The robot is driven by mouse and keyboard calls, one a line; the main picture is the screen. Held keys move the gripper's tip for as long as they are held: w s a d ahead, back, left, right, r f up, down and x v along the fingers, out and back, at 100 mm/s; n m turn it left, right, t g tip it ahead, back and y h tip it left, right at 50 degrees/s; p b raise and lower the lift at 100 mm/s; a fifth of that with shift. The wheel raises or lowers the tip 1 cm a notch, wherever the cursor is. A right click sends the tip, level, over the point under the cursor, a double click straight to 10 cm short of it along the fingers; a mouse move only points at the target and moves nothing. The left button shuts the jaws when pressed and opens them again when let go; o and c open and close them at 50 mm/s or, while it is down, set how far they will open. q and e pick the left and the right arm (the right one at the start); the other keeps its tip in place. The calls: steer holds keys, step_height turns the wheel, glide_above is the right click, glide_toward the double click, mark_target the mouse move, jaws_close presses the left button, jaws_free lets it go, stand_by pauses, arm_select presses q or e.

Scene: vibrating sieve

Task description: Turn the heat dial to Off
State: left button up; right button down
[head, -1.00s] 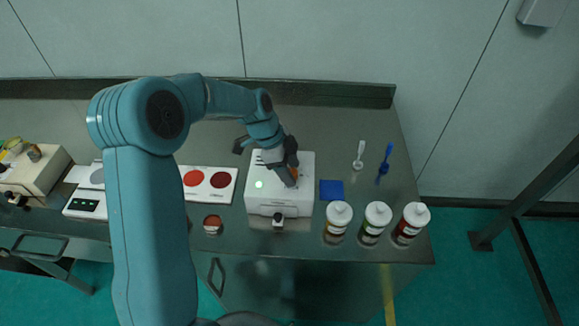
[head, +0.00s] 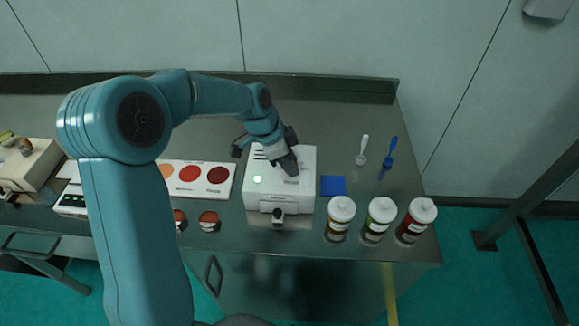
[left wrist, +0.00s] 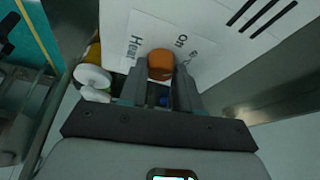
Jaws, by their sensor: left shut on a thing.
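The white heating box (head: 262,196) stands on the steel bench in the head view, with a lit green spot on its top. Its orange heat dial (left wrist: 161,64) shows in the left wrist view, on a white face with the words "Heat" and "On" beside it. My left gripper (left wrist: 160,82) is shut on the dial, one finger at each side. In the head view my left gripper (head: 291,173) points down onto the right part of the box top and hides the dial. I cannot read an "Off" mark or the dial's setting. My right gripper is not in view.
A blue square pad (head: 333,186) lies just right of the box. Several white-capped bottles, one of them here (head: 340,217), stand at the front right. A white spoon (head: 362,150) and a blue one (head: 389,153) stand behind. A colour card (head: 203,193) lies left.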

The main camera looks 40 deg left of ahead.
arm_select(q)
steer(key=n+b, duration=0.1)
steer(key=n, duration=0.1)
steer(key=shift+s+d+f+n+t+y+b, duration=0.1)
steer(key=shift+d+f+n+t+y+b, duration=0.1)
steer(key=shift+n+t+y+b, duration=0.15)
steer(key=shift+r+n+y+b, duration=0.1)
steer(key=shift+n+y+b, duration=0.85)
steer(key=shift+n, duration=1)
steer(key=o, duration=1)
steer(key=v, duration=1.6)
steer(key=shift+s+a+r, duration=0.1)
steer(key=shift+s+a, duration=0.05)
steer(key=shift+s, duration=0.2)
